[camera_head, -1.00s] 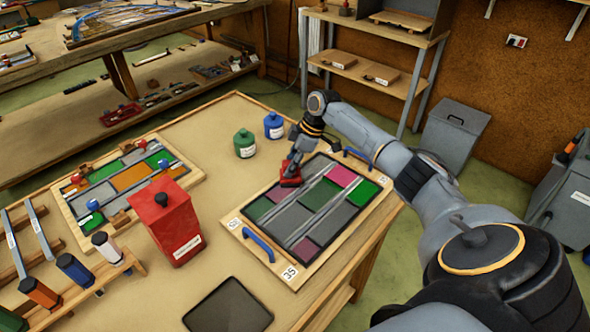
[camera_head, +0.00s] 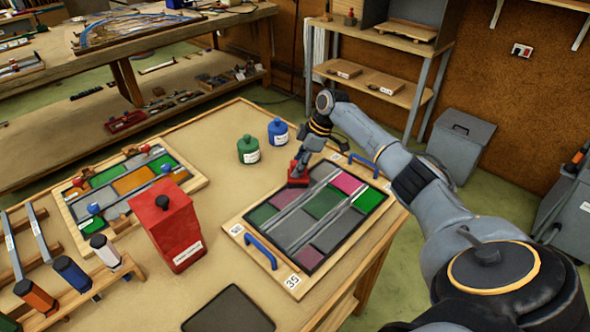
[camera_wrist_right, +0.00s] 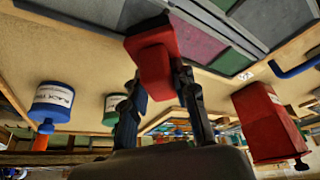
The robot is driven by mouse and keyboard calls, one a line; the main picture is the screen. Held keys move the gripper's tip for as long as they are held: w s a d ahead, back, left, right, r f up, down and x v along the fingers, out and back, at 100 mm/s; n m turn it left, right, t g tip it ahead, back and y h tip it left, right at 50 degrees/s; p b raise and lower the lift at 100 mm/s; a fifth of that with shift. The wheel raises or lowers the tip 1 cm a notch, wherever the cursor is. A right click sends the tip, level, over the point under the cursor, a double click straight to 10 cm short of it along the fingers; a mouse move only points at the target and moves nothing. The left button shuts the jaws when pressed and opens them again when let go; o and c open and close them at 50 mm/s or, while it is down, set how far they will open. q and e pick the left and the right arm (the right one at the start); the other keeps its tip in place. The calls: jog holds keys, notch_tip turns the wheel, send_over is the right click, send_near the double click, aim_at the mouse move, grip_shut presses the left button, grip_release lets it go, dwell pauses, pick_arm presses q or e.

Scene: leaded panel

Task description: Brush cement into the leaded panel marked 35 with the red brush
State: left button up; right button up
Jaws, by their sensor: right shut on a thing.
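The leaded panel marked 35 (camera_head: 318,231) lies in a wooden frame on the bench, with green, pink, purple and grey panes and pale lines along its length. It also shows in the wrist view (camera_wrist_right: 203,45). My right gripper (camera_head: 304,165) is shut on the red brush (camera_head: 298,179) and holds it head down at the panel's far left edge. In the wrist view the brush (camera_wrist_right: 155,62) sits between my right fingers (camera_wrist_right: 160,88), over the panel's border. I cannot tell whether its bristles touch the glass. My left gripper is not in view.
A red canister (camera_head: 167,228) stands left of the panel. Green (camera_head: 248,151) and blue (camera_head: 278,131) bottles stand behind it. Another panel (camera_head: 128,183) lies further left, with a tool rack (camera_head: 83,289) in front. Blue handles (camera_head: 260,251) stick up from the frame. A dark tray (camera_head: 228,311) lies in front.

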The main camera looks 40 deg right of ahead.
aim_at(307, 175)
jog(key=shift+d, duration=0.1)
jog(key=shift+w+d+b, duration=0.1)
jog(key=shift+d+b, duration=0.85)
jog(key=shift+d, duration=0.2)
jog(key=shift+s+d+r+p, duration=0.1)
jog(key=shift+s+p, duration=0.65)
jog(key=shift+p, duration=0.3)
jog(key=shift+s+d+p, duration=0.1)
jog(key=shift+s+p, duration=0.5)
jog(key=shift+s, duration=0.2)
